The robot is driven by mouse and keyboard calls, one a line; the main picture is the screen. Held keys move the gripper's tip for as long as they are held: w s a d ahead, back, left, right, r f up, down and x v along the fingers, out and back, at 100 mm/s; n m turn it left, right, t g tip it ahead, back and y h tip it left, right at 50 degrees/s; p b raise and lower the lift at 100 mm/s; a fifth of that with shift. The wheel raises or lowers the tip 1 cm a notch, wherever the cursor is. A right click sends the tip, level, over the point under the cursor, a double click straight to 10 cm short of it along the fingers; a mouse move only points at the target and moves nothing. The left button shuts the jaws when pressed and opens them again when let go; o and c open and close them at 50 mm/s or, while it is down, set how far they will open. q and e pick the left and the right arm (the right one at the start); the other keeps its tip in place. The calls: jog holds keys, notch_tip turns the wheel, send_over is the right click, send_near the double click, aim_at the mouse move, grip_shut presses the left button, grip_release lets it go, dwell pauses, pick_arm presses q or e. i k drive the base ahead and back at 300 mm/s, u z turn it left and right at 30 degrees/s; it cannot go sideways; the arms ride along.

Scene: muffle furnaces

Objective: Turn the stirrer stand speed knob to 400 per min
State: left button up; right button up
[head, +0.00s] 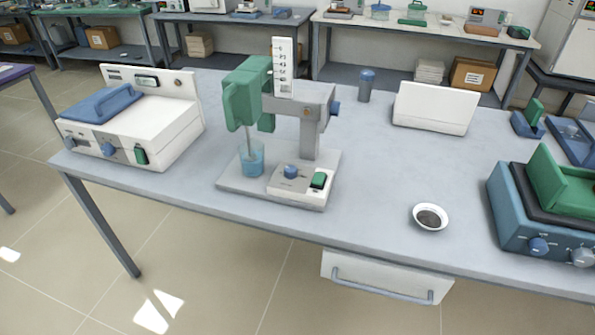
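The stirrer stand (318,120) stands upright on the grey lab table, left of the middle in the head view. Its green motor head (246,92) hangs over a beaker of blue liquid (251,158), with a thin shaft reaching down into it. The blue speed knob (291,171) sits on the white front panel (283,188) of its base. A green switch (319,180) is just right of the knob. The knob's scale marks are too small to read. A white scale plate (285,66) stands at the top. Neither of my grippers shows in this view.
A white device with a blue lid (103,103) stands left on the table (370,180). A small bowl of dark material (430,217) and a blue-green device (515,222) are at the right. A white panel (435,108) and a blue cylinder (366,85) stand behind. A drawer (385,276) hangs below the front edge.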

aim_at(291, 170)
jog(key=z, duration=0.55)
jog(key=k, duration=1.25)
jog(key=u, duration=0.35)
jog(key=i, duration=0.75)
jog(key=u, duration=0.65)
jog(key=i, duration=1)
jog(key=z, duration=0.45)
